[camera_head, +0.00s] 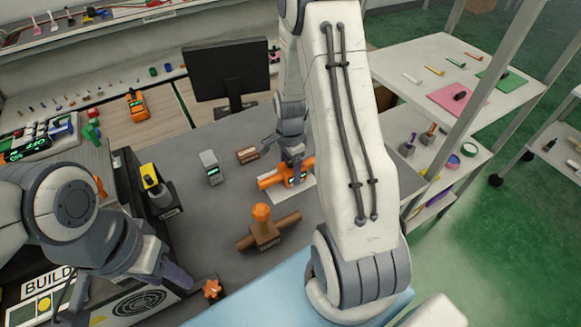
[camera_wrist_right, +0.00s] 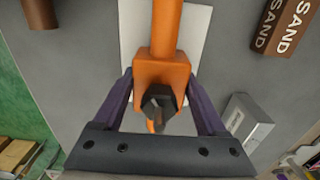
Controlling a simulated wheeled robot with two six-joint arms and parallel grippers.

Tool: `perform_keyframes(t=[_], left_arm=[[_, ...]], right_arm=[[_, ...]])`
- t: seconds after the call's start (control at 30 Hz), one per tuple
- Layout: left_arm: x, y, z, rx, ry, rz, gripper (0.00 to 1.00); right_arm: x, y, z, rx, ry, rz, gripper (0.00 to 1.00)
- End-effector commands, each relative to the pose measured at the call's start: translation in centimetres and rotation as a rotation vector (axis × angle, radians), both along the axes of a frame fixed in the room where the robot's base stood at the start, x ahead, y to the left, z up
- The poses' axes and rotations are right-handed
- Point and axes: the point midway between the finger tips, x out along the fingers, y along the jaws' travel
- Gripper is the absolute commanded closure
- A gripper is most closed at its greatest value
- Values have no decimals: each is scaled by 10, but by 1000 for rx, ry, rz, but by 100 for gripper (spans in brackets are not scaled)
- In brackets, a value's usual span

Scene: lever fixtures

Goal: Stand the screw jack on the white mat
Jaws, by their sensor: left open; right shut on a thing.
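The orange screw jack (camera_head: 271,181) is held by my right gripper (camera_head: 291,168) over the white mat (camera_head: 301,194). In the right wrist view, the purple fingers of my right gripper (camera_wrist_right: 160,82) are shut on the jack's orange block (camera_wrist_right: 146,72). A dark hexagonal end faces the camera, and an orange bar runs up the picture. The white mat (camera_wrist_right: 196,30) shows behind it. I cannot tell whether the jack touches the mat. My left gripper (camera_head: 135,284) is open and empty at lower left, away from the jack.
A brown bar with an orange knob (camera_head: 262,228) lies in front of the mat. A grey box (camera_head: 211,167) and a brown SAND block (camera_head: 247,155) stand left of it. A monitor (camera_head: 226,70) is behind. Bare grey tabletop lies between the left-hand fixtures and the knobbed bar.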

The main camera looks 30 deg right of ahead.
Motion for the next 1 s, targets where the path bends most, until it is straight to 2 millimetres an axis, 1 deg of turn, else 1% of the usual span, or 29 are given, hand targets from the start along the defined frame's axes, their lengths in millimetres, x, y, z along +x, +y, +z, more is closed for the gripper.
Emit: perform_keyframes(t=[0.13, 0.17, 0.2, 0.23, 0.47, 0.53, 0.6, 0.67, 1.0], left_arm=[[0, 0, -3, 0, 0, 0, 50], [0, 0, -3, 0, 0, 0, 50], [0, 0, -2, 0, 0, 0, 50], [0, 0, -2, 0, 0, 0, 50], [0, 0, -1, 0, 0, 0, 50], [0, 0, 2, 0, 0, 0, 50], [0, 0, -1, 0, 0, 0, 50], [0, 0, -3, 0, 0, 0, 50], [0, 0, -11, 0, 0, 0, 50]], right_arm=[[0, 0, -4, 0, 0, 0, 98], [0, 0, -4, 0, 0, 0, 18], [0, 0, -3, 0, 0, 0, 2], [0, 0, -3, 0, 0, 0, 0], [0, 0, -2, 0, 0, 0, 0], [0, 0, 2, 0, 0, 0, 0], [1, 0, 7, -1, -4, 0, 0], [1, 0, 17, -1, -5, 0, 0], [1, 0, 88, -2, -7, 0, 0]])
